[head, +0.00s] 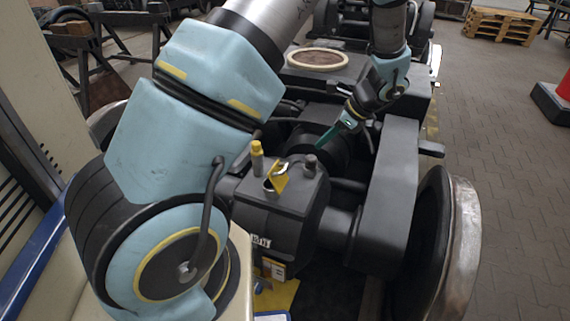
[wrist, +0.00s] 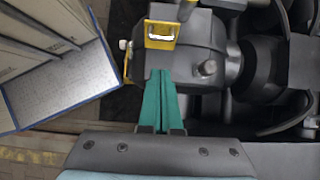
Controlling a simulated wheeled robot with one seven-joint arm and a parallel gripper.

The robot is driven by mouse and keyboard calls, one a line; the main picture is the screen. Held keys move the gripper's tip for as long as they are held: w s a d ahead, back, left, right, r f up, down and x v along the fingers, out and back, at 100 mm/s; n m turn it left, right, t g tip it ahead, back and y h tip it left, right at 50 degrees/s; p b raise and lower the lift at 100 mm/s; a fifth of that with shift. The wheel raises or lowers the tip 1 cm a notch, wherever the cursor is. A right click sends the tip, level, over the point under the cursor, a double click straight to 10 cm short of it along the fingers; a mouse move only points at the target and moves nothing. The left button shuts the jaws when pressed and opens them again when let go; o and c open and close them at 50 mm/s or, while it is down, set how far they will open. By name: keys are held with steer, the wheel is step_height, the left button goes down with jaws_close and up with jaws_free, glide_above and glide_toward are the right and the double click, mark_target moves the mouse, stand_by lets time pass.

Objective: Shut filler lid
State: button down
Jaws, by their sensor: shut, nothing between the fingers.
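The filler lid is a small yellow flap (head: 279,179) on top of the dark grey gearbox housing (head: 285,212). It stands tilted up beside a filler opening, with a light curved metal piece near it. In the wrist view the yellow-edged lid (wrist: 160,42) shows at the top, just beyond the fingertips. My gripper (head: 330,138) has green fingers, shut and empty, above and behind the housing in the head view. In the wrist view the gripper (wrist: 160,74) points at the housing, apart from the lid as far as I can tell.
A yellow-capped post (head: 257,152) and a grey knob (head: 311,161) rise from the housing near the lid. A wheel (head: 452,245) stands at right. Open paving lies beyond, with a pallet (head: 502,25).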

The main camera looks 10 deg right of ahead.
steer(key=a+p+x, duration=0.1)
steer(key=p+x, duration=0.1)
steer(key=x, duration=1.1)
steer(key=shift+w+p, duration=0.35)
steer(key=shift+w, duration=0.05)
steer(key=shift+a+r, duration=0.15)
steer(key=shift+a, duration=0.05)
